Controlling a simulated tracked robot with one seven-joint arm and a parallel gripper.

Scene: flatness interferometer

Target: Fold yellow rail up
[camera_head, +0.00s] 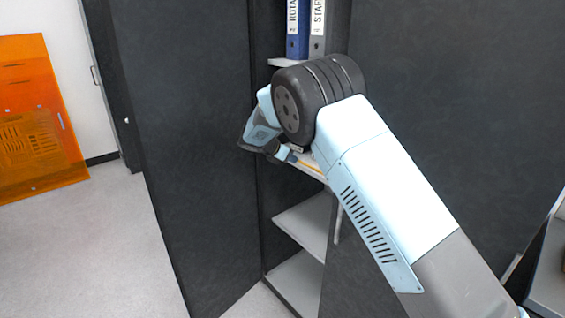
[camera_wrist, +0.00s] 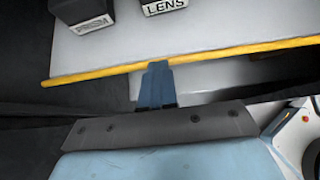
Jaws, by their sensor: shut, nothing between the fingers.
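The yellow rail (camera_wrist: 225,51) is a thin bar along the front edge of a pale shelf (camera_wrist: 120,42) in the wrist view. It runs from the left edge of the shelf up to the right side of the picture. My gripper (camera_wrist: 157,68) is shut and empty, its blue fingertips at the rail's near side, overlapping it in the picture. I cannot tell whether they touch it. In the head view, a short piece of the rail (camera_head: 311,167) shows beside my gripper (camera_head: 291,157) inside the cabinet. My arm hides the rest there.
Black boxes labelled PRISM (camera_wrist: 92,22) and LENS (camera_wrist: 163,6) stand on the shelf behind the rail. The open dark cabinet door (camera_head: 195,150) is left of my arm. Binders (camera_head: 317,30) stand above, and lower shelves (camera_head: 305,225) look bare. An orange panel (camera_head: 40,120) is far left.

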